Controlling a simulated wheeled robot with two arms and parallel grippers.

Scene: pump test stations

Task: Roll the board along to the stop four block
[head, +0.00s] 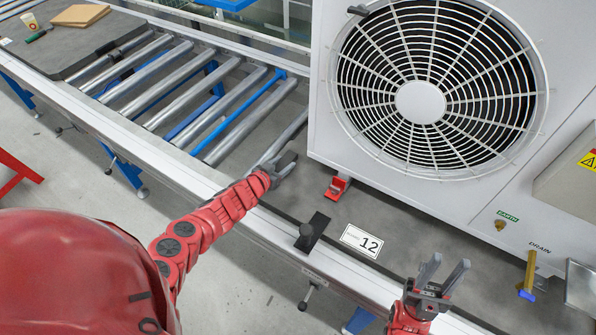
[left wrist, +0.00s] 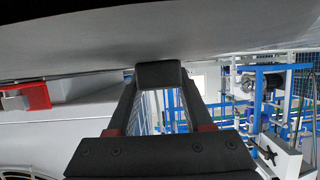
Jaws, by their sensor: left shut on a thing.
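The grey board (head: 385,215) lies on the roller conveyor and carries a large white fan unit (head: 322,110). A white label marked 12 (head: 361,241) and a black plate with a round knob (head: 317,226) are at its near edge. My left gripper (head: 288,162) is at the board's left end. In the left wrist view its fingers are shut on a dark block (left wrist: 158,74), which they mostly hide in the head view. My right gripper (head: 445,271) is open and empty above the near edge, at the right. I cannot make out which part is the stop four block.
Bare rollers (head: 190,95) lie left of the board. Beyond them a dark board (head: 95,50) bears a brown slab (head: 80,15), a green-handled tool (head: 39,34) and a cup (head: 30,20). A red clamp (head: 337,188) sits by the unit's corner. A yellow-handled part (head: 529,270) stands at the right.

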